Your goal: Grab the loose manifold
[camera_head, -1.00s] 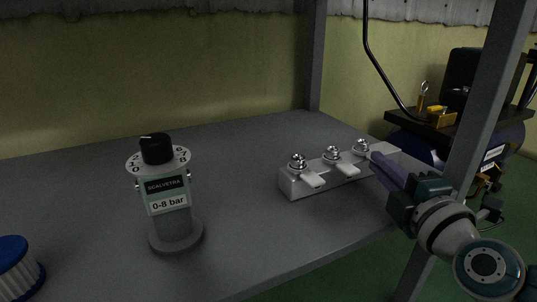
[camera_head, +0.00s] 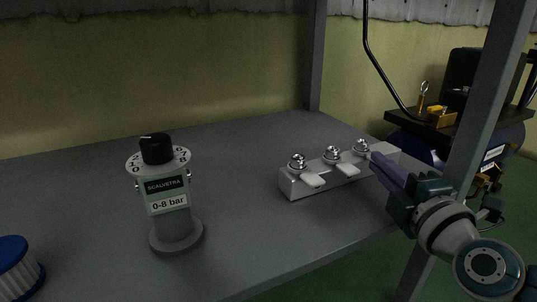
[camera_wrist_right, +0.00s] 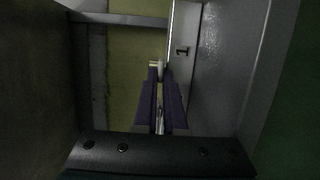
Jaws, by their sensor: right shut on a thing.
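The manifold (camera_head: 335,180) is a long pale grey block with three round metal valve fittings on top. It lies on the dark shelf near its right edge. White levers show at the left and middle valves. My right gripper (camera_head: 376,158) has purple fingers and reaches in from the right to the manifold's right end, beside the rightmost valve. In the right wrist view the fingers (camera_wrist_right: 159,70) are closed around a small pale piece, which looks like the rightmost lever. The manifold's side (camera_wrist_right: 183,50), marked "1", is just right of them. My left gripper is out of view.
A grey pressure regulator (camera_head: 170,207) with a black knob and a "0-8 bar" label stands left of the manifold. A blue-capped ribbed part (camera_head: 18,268) is at the lower left. A shelf post (camera_head: 487,100) rises close to my right arm.

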